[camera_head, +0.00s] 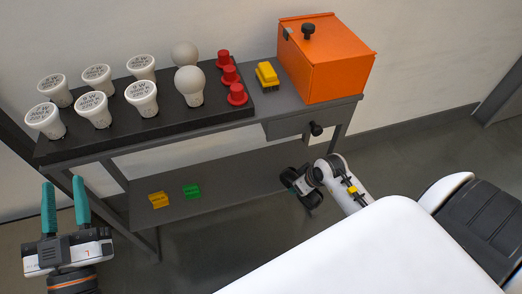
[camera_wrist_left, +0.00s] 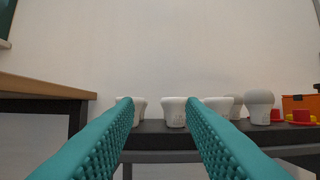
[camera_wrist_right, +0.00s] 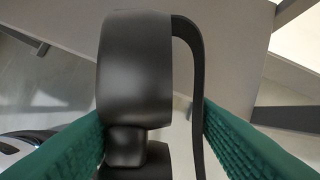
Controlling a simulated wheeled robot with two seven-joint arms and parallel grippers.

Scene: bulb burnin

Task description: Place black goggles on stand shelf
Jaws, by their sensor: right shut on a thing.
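The black goggles (camera_head: 289,178) are at the right end of the stand's lower shelf (camera_head: 240,184) in the head view, at the end of my right arm. In the right wrist view, the goggles (camera_wrist_right: 136,70) fill the space between the green fingers of my right gripper (camera_wrist_right: 152,118), which is shut on them. I cannot tell whether they touch the shelf. My left gripper (camera_head: 65,180) is open and empty, to the left of the stand. Its spread fingers (camera_wrist_left: 158,102) also show in the left wrist view.
A yellow block (camera_head: 158,200) and a green block (camera_head: 192,191) lie on the lower shelf; its right part is bare. The stand's top holds a black rack (camera_head: 150,130) with several bulbs and red pieces, a yellow item (camera_head: 266,75) and an orange box (camera_head: 325,65). A drawer (camera_head: 290,126) hangs below.

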